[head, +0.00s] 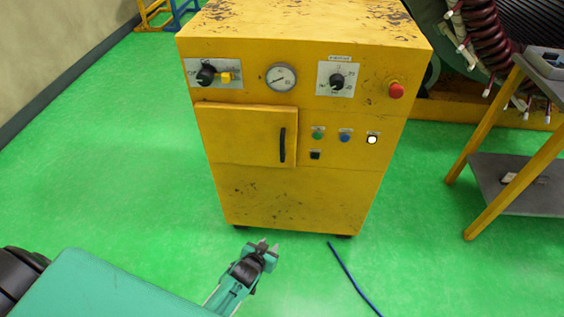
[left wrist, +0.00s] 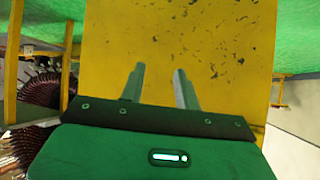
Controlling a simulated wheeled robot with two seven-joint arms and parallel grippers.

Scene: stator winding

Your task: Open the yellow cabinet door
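The yellow cabinet (head: 300,195) stands in the middle of the head view. Its small door (head: 240,138) is shut flush with the front, with a dark vertical handle (head: 282,145) on the door's right side. My left gripper (head: 268,246) is open and empty, low in front of the cabinet and well below the door. In the left wrist view its two fingers (left wrist: 159,84) stand apart with nothing between them, against a yellow scuffed cabinet surface (left wrist: 200,45). The handle does not show in the left wrist view. My right gripper is not in view.
A gauge (head: 281,77), knobs, buttons and a red stop button (head: 396,91) are on the cabinet front. A yellow-legged table (head: 500,170) stands at the right. A blue cable (head: 352,278) lies on the green floor. The floor left of the cabinet is clear.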

